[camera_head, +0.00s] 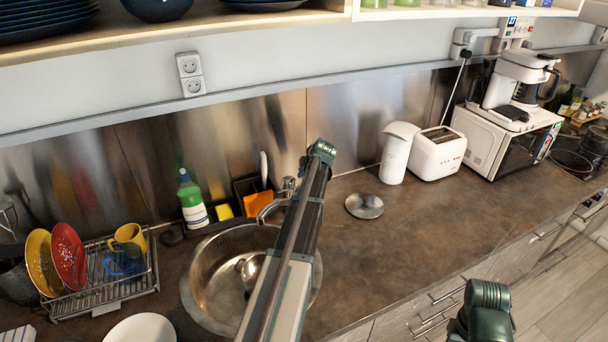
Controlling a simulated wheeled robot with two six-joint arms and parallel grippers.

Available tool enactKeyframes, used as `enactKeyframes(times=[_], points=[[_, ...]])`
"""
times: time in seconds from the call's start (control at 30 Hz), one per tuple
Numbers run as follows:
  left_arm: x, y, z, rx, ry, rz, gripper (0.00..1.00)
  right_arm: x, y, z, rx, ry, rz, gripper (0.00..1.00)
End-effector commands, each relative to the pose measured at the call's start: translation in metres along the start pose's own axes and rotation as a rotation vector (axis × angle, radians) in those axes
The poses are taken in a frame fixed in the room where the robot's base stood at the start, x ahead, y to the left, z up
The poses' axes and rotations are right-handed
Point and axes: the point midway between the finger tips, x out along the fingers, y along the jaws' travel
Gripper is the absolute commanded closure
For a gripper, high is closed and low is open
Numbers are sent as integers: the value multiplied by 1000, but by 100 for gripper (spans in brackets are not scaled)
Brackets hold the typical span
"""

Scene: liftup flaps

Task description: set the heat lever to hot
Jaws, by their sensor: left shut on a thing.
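The chrome tap (268,209) stands at the back of the round sink, its spout curving over the basin. Its heat lever (289,184) shows as a small bright metal part just left of my left arm. My left gripper (303,170) is at the lever, shut on it. The fingers are small and mostly hidden by my arm, which crosses the sink's right side. How far the lever is turned cannot be made out. Only a dark green joint of my right arm shows at the lower right; its gripper is out of view.
The sink (196,283) holds a metal ladle. A soap bottle (191,201) and a caddy stand behind it. A dish rack (98,298) is at left. A kettle (397,155), toaster (437,152) and microwave (480,140) stand right. The counter's right middle is mostly clear.

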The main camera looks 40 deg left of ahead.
Motion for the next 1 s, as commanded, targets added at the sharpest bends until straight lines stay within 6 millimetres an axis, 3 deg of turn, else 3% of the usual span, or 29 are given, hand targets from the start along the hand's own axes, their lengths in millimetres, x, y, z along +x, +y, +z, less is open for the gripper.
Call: enactKeyframes(times=[0.17, 0.2, 0.27, 0.67, 1.0], points=[[0, 0, -2, 0, 5, 0, 100, 0, 0, 0, 0, 0, 0, 50], [0, 0, -2, 0, 5, 1, 84, 0, 0, 0, 0, 0, 0, 50], [0, 0, -2, 0, 5, 0, 73, 0, 0, 0, 0, 0, 0, 50], [-3, 0, -1, -1, 3, 0, 73, -3, 0, 0, 0, 0, 0, 50], [-40, -2, -3, 0, 3, 0, 73, -33, 3, 2, -1, 0, 0, 50]])
